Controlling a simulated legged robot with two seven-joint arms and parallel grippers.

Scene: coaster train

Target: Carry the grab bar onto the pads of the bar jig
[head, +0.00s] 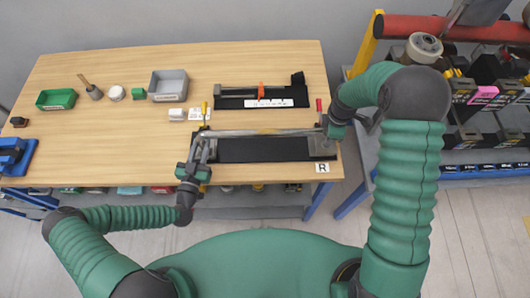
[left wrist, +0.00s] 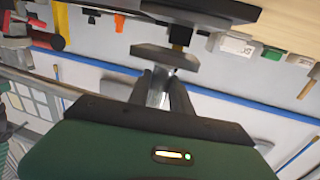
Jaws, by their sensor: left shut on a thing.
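The grab bar (head: 262,132) is a long, thin grey bar lying left to right across the near part of the table. The bar jig has a long black base (head: 262,150) below the bar in the picture, with a grey end block (head: 322,146) at its right. My left gripper (head: 205,137) is shut on the bar near its left end. In the left wrist view its fingers (left wrist: 161,92) close on a shiny metal piece below a grey plate (left wrist: 165,58). My right gripper (head: 328,128) is at the bar's right end; its jaws are hidden. I cannot tell whether the bar touches the pads.
A second black fixture (head: 262,98) with an orange part stands behind the jig. A grey bin (head: 168,84), a green bin (head: 56,99) and small blocks stand at the back left. A loaded shelf rack (head: 490,110) stands to the right. The table's left middle is clear.

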